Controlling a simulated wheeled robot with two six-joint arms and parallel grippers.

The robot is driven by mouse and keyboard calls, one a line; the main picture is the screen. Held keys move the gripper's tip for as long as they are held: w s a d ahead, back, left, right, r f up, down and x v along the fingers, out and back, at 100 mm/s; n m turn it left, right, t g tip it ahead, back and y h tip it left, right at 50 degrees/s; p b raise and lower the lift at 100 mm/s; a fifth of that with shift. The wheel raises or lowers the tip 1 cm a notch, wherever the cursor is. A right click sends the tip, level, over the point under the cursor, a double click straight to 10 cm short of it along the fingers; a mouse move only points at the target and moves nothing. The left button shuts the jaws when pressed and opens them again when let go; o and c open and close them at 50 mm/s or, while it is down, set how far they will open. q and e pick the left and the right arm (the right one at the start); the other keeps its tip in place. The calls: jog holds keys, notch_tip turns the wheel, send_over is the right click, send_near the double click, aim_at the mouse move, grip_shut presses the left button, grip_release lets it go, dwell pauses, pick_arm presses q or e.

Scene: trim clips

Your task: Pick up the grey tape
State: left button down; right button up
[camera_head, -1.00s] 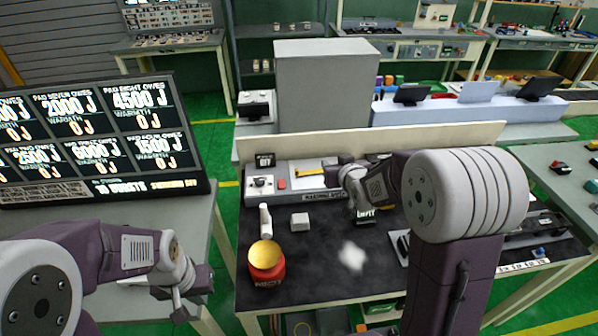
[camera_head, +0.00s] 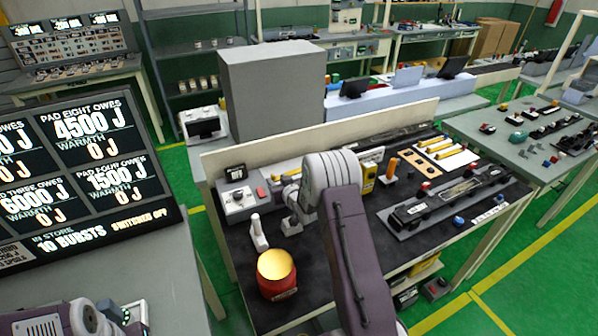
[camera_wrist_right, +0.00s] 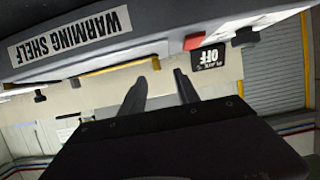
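I cannot make out the grey tape for certain in either view. My right arm reaches over the dark workbench (camera_head: 225,240) in the head view, and its white joint and purple link hide part of the bench top. In the right wrist view my right gripper (camera_wrist_right: 161,85) has its two dark fingers apart with nothing between them. It faces the warming shelf (camera_wrist_right: 100,45), which appears upside down with a yellow strip (camera_wrist_right: 118,66) along it. My left arm shows only as a wrist part at the bottom left of the head view; its fingers are out of frame.
A red pot with a yellow top (camera_head: 277,274) and a white bottle (camera_head: 258,232) stand at the bench's left. A control box (camera_head: 237,198) is behind them. Dark trays (camera_head: 455,200) and yellow bars (camera_head: 440,148) lie at the right. A scoreboard (camera_head: 75,170) stands left.

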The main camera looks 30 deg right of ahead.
aim_at(273, 175)
jog(key=shift+a+x, duration=0.25)
jog(key=shift+x, duration=0.95)
jog(key=shift+w+d, duration=0.25)
jog(key=shift+d, duration=0.05)
jog(key=p+x, duration=0.1)
jog(key=x, duration=0.4)
jog(key=shift+d+f, duration=0.1)
jog(key=shift+d, duration=0.05)
jog(key=shift+s, duration=0.1)
grip_shut()
